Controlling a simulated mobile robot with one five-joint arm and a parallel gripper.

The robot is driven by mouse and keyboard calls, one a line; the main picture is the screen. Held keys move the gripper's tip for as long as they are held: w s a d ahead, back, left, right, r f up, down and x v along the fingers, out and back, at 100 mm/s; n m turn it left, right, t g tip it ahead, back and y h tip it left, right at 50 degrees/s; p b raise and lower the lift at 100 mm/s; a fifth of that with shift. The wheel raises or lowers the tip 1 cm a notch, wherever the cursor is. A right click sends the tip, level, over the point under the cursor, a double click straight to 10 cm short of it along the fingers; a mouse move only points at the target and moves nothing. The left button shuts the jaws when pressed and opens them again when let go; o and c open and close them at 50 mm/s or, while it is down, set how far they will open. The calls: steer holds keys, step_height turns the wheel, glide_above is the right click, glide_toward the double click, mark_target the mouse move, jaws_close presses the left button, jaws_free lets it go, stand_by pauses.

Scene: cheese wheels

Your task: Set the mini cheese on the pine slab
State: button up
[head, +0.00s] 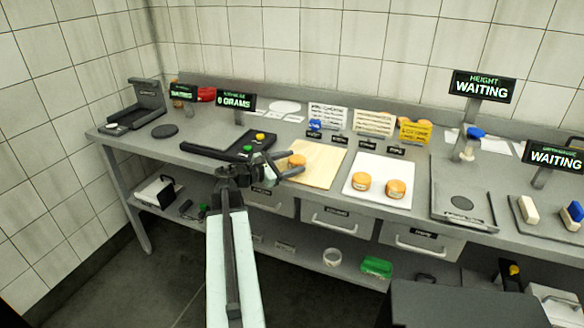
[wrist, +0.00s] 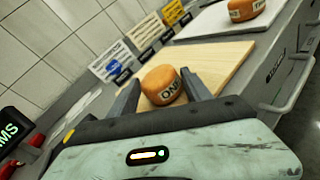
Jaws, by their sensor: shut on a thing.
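The mini cheese (wrist: 160,84) is a small orange wheel with dark lettering reading "ONE" on its side. In the head view the mini cheese (head: 297,160) shows at the tip of my gripper (head: 290,167). In the wrist view it sits between the two fingers of my gripper (wrist: 163,92), which is shut on it. The pine slab (head: 318,165) is a pale wooden board; in the wrist view the slab (wrist: 225,65) lies behind and right of the cheese. The cheese is over the slab's left part; I cannot tell whether it touches.
A white board (head: 380,184) right of the slab holds two orange cheeses (head: 361,182). A scale display (head: 236,101) stands at left behind a dark tray. Small labels and signs (head: 327,113) line the back of the grey bench. The slab's right part is bare.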

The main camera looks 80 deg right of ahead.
steer(key=shift+f, duration=0.15)
steer(key=o, duration=1.4)
steer(key=shift+o, duration=0.2)
steer(key=shift+a+r, duration=0.1)
steer(key=shift+r, duration=0.2)
steer(key=p+v, duration=0.1)
steer(key=v, duration=1)
steer(key=shift+w+a+p, duration=0.3)
steer(key=shift+p, duration=0.05)
